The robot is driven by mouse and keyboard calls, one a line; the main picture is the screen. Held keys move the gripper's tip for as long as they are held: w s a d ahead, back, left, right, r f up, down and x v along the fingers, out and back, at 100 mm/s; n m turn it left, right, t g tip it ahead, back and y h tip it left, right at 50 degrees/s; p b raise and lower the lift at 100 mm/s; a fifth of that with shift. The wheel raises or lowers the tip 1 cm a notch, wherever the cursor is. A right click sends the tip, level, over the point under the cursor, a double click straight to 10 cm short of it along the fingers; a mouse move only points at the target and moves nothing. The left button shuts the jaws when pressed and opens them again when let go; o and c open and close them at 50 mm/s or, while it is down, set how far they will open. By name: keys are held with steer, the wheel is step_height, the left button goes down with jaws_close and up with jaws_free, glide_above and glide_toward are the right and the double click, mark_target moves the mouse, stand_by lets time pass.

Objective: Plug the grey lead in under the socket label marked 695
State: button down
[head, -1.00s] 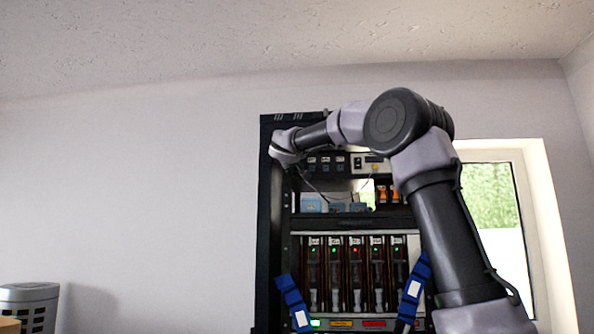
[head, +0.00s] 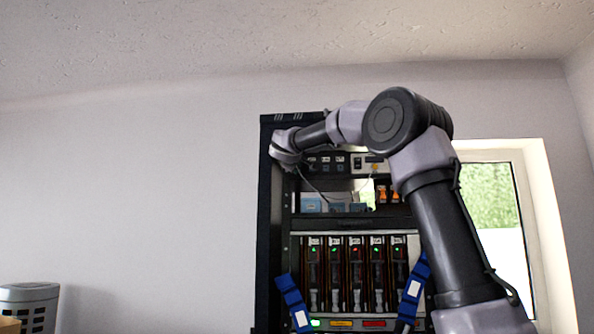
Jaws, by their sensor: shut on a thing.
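My gripper (head: 287,160) is at the upper left of the dark rack, small and partly hidden by my own wrist. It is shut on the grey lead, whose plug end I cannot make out. A thin grey cable (head: 311,185) hangs from beside the gripper down to the shelf below. To the right of the gripper is a dark panel with a row of sockets (head: 325,168), with small pale socket labels (head: 325,159) above them. The numbers are too small to read, so I cannot tell which is 695. Part of the row may be hidden behind my wrist.
The rack (head: 266,220) holds a shelf with pale blue boxes (head: 312,203), orange parts (head: 388,194) and several lit modules (head: 355,275). Blue handles (head: 292,300) flank it below. My arm covers the rack's upper right. Open wall lies left; a window (head: 490,200) is right.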

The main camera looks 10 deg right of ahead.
steer(key=shift+n, duration=1.1)
steer(key=n, duration=0.3)
steer(key=shift+n, duration=0.3)
steer(key=shift+n, duration=1.3)
steer(key=shift+n, duration=1)
steer(key=shift+v, duration=0.9)
